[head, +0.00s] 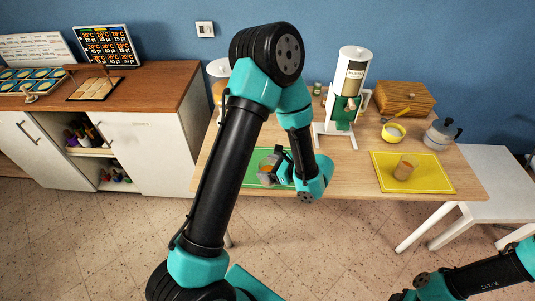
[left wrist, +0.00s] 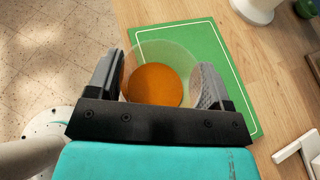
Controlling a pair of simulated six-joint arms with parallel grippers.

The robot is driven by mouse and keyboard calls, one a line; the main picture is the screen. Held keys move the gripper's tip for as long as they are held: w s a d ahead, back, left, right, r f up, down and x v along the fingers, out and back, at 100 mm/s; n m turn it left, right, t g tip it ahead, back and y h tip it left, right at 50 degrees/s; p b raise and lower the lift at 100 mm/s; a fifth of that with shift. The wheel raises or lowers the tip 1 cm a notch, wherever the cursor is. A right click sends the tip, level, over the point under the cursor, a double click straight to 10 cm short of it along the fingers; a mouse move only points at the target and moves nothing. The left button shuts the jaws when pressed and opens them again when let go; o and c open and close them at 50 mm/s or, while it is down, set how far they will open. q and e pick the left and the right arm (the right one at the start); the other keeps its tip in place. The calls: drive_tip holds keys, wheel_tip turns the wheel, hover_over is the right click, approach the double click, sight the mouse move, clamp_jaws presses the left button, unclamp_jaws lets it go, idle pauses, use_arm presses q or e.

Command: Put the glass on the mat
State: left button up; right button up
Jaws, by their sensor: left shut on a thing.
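The glass (left wrist: 153,84) is see-through with an orange content or base, and sits between the two fingers of my left gripper (left wrist: 160,70) in the left wrist view. My left gripper (head: 275,165) is shut on it. In the head view the glass (head: 267,170) is partly hidden by the gripper and shows over the green mat (head: 250,180). The green mat (left wrist: 228,75) lies behind it in the wrist view; I cannot tell whether the glass touches it. A yellow mat (head: 435,178) lies to the right, with a brown cylinder (head: 404,170) on it. My right gripper is out of view.
A white dispenser (head: 352,85) stands at the table's back. A yellow bowl (head: 393,131), a moka pot (head: 440,134) and a wooden box (head: 406,98) stand behind the yellow mat. Bare table (head: 347,180) lies between the mats. My left arm hides part of the table.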

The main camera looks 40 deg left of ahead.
use_arm(q)
drive_tip(key=w+a+f, duration=0.1)
drive_tip(key=w+a, duration=0.5)
drive_tip(key=w, duration=0.3)
drive_tip(key=shift+a, duration=0.4)
drive_tip(key=shift+f, duration=1.75)
drive_tip(key=shift+f, duration=0.15)
drive_tip(key=o, duration=1.2)
